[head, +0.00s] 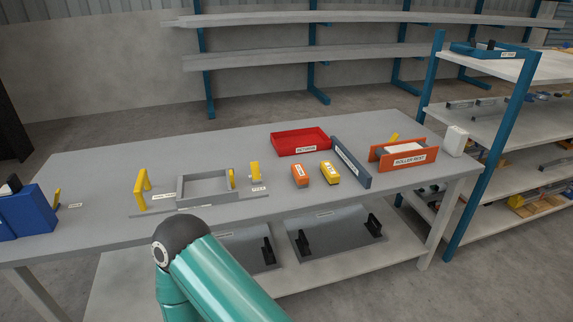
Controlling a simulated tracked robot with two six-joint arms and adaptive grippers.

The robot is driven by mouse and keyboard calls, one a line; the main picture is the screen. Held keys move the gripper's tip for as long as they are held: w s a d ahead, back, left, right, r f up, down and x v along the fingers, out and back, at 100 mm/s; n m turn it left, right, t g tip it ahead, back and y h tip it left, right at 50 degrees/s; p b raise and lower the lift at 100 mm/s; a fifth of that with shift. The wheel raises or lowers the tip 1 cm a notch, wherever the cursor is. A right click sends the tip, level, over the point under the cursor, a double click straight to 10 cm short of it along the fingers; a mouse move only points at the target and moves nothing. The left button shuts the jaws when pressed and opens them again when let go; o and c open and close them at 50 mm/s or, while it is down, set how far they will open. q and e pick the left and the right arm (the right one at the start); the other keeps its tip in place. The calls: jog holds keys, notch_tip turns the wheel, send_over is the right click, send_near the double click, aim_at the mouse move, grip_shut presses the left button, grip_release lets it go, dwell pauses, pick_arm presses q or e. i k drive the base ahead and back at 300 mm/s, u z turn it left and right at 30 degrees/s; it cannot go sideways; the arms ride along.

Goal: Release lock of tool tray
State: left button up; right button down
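No label in view can be clearly read as the tool tray. A blue tray (487,51) with a small white label and dark items in it lies on the top shelf of the rack at right. A grey open frame (209,187) sits on a base plate on the table, with a yellow upright handle (143,187) at its left and a yellow lever-like part (256,172) at its right. Neither of my grippers shows; only a teal arm link of mine does.
On the table (110,165) are a red tray (301,142), an orange block (300,175), a yellow block (329,172), a blue-grey bar (351,161) and an orange roller rest (409,159). Grey panels with black handles (338,235) lie on the lower shelf. The rack's blue post (490,160) stands close at right.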

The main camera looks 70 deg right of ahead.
aim_at(255, 174)
jog(key=k, duration=0.3)
jog(key=u, duration=0.6)
jog(key=i, duration=0.1)
jog(key=z, duration=1.85)
jog(key=i, duration=0.9)
